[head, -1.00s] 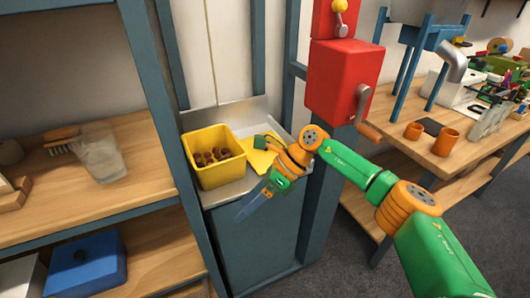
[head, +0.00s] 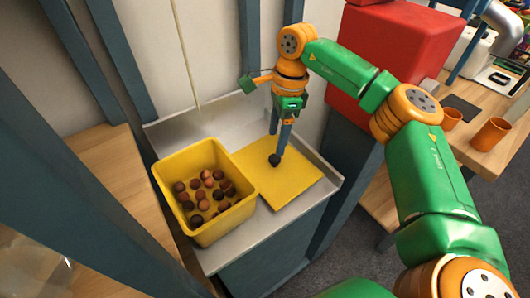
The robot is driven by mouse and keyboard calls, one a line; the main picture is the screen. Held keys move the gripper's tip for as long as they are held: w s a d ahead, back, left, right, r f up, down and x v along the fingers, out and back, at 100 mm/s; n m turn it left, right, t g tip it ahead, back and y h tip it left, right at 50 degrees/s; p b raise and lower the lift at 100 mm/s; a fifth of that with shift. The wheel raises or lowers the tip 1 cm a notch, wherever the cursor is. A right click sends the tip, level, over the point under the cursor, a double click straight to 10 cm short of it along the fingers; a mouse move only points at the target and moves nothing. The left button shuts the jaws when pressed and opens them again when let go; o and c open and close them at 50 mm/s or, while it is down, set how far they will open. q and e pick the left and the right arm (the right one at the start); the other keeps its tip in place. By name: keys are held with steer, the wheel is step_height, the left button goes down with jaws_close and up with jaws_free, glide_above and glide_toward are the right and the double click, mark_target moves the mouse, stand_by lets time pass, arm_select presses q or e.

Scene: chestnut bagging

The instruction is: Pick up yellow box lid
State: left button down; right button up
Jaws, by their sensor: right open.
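The yellow box lid (head: 292,186) lies flat on the metal counter, just right of the yellow box (head: 207,228). The open box holds several brown and dark chestnuts (head: 207,190). A small dark round thing (head: 275,160), like a knob, sits on the lid near its back edge. My right gripper (head: 279,143) is open and points down over the back part of the lid. Its blue-grey fingers are close to the dark round thing; I cannot tell whether they touch it. My left gripper is not in view.
The metal counter (head: 221,258) has a raised back edge and is bare behind the box. A red machine (head: 392,60) stands on the right. Wooden shelving (head: 110,190) with a blue-grey post is close on the left. Orange cups (head: 490,134) stand on a bench at right.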

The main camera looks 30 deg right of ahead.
mark_target(275, 158)
step_height(275, 158, down, 6)
steer(key=shift+a+f+p, duration=0.1)
steer(key=shift+a+p, duration=0.05)
steer(key=shift+p, duration=0.35)
steer(key=shift+s, duration=0.15)
steer(key=c, duration=0.3)
jaws_close()
